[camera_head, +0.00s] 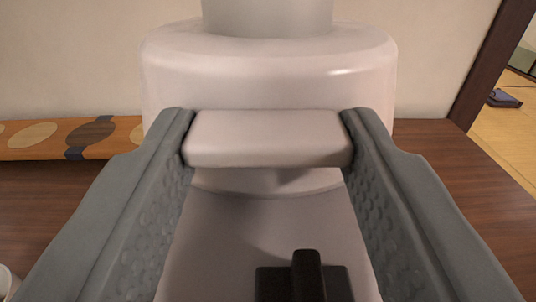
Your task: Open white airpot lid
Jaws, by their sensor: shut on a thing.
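The white airpot (268,75) stands upright in the middle of the view, close in front of me. A white block-shaped tab (268,138) juts from its front toward me, below the broad rounded top part. My gripper (268,140) reaches in from below, with a grey finger on each side of this tab. The fingertips touch the tab's left and right ends, so the gripper is shut on it. A dark fitting (305,278) shows low on the airpot's front, between the fingers. The very top of the airpot is cut off by the picture's upper edge.
The airpot stands on a dark brown wooden surface (475,160). An orange patterned strip with ovals (35,137) lies at the left by the wall. A pale round rim (8,283) shows at the lower left. A dark post (492,62) and tatami floor are at the right.

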